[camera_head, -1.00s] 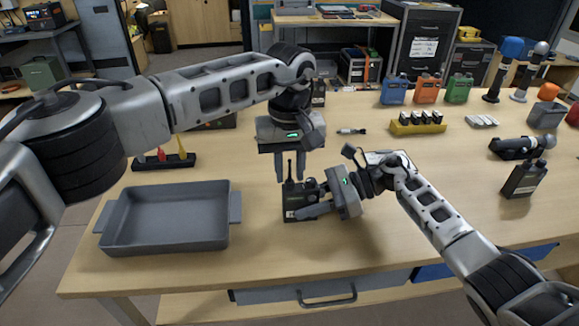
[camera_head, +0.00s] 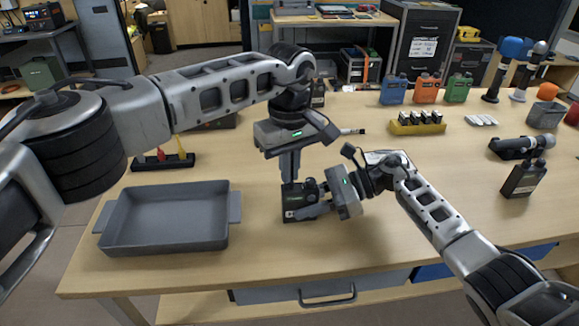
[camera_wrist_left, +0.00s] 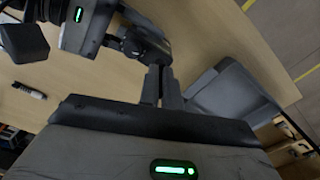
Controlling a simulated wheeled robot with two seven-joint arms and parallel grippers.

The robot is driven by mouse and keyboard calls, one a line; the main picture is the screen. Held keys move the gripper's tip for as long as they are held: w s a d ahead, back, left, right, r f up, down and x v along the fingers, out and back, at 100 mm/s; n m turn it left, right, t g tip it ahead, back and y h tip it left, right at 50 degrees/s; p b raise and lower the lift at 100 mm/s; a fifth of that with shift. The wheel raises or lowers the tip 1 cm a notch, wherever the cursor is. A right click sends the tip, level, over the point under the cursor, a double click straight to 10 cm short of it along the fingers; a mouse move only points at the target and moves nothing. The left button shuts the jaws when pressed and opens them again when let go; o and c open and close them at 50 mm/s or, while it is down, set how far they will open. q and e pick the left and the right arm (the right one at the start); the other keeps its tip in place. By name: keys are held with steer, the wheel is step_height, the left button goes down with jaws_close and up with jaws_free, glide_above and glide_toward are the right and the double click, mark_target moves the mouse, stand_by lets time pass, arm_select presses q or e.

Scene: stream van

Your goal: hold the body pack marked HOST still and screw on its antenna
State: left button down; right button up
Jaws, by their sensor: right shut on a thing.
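A dark body pack (camera_head: 291,214) with a small white label, too small to read, stands on the bench below my left gripper. My right gripper (camera_head: 312,208) is shut on it from the right. My left gripper (camera_head: 290,166) points straight down just above the pack, its fingers close together where the antenna stood in view. The antenna is hidden now, so I cannot tell whether the fingers grip it. In the left wrist view the left fingers (camera_wrist_left: 161,85) look nearly together, with the right gripper (camera_wrist_left: 145,42) just beyond them.
A grey tray (camera_head: 165,245) lies to the left. Another dark body pack (camera_head: 524,180) stands at the right beside a microphone in a cradle (camera_head: 520,147). A yellow block (camera_head: 418,128) with several batteries and coloured bottles (camera_head: 426,90) are further back. The bench front is clear.

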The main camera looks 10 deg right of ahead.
arm_select(q)
steer(key=m, duration=0.4)
steer(key=shift+m, duration=2.1)
steer(key=m, duration=0.4)
steer(key=shift+a, duration=0.1)
steer(key=c, duration=1.7)
jaws_free()
